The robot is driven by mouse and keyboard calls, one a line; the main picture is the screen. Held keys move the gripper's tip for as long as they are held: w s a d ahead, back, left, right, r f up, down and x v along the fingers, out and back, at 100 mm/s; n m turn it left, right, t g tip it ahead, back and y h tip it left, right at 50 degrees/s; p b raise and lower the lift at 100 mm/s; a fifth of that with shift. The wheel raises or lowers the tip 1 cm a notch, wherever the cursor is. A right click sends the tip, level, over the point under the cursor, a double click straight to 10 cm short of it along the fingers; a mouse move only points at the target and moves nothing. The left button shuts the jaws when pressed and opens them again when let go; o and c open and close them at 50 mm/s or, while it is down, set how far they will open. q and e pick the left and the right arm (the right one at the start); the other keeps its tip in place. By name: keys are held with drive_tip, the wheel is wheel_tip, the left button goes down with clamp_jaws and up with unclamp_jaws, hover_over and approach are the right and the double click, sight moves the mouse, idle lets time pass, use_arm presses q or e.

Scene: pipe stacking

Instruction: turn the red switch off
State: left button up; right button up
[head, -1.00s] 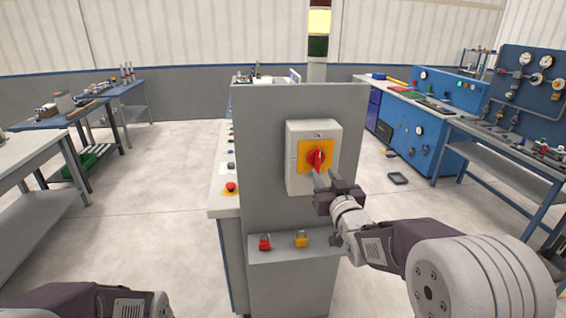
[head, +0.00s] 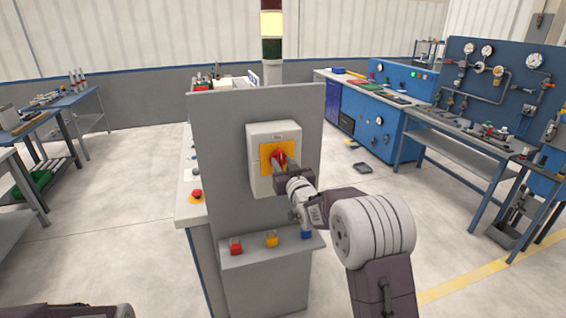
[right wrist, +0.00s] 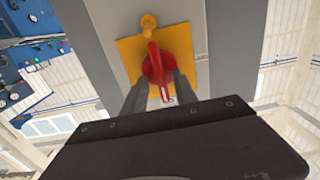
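The red switch (head: 278,157) is a rotary handle on a yellow plate, on a light grey box (head: 260,183) fixed to a grey panel. The right wrist view shows its red handle (right wrist: 157,68) slightly tilted on the yellow plate (right wrist: 187,45), with a yellow knob (right wrist: 148,22) at one end. My right gripper (head: 282,166) is at the switch, its fingers on either side of the handle. In the right wrist view the gripper (right wrist: 160,84) is open, with gaps beside the handle's narrow grip. My left gripper is out of view; only part of that arm shows at lower left.
A red push button (head: 197,194) is on the console's left side. Workbenches stand on both sides, with open floor between.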

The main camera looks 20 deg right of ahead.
drive_tip(key=shift+a, duration=0.1)
drive_tip(key=shift+c, duration=1.2)
clamp_jaws()
drive_tip(key=shift+f+n+b, duration=0.25)
drive_tip(key=shift+n+b, duration=0.55)
drive_tip(key=shift+b, duration=0.4)
drive_tip(key=shift+a+f+n+b, duration=0.1)
drive_tip(key=shift+a+n+b, duration=0.05)
drive_tip(key=shift+n+b, duration=2.55)
drive_tip(key=shift+a+f+n+b, duration=0.15)
drive_tip(key=shift+n+b, duration=2.55)
drive_tip(key=shift+a+f+n+b, duration=0.1)
drive_tip(key=shift+a+n+b, duration=0.05)
drive_tip(key=shift+n+b, duration=2.55)
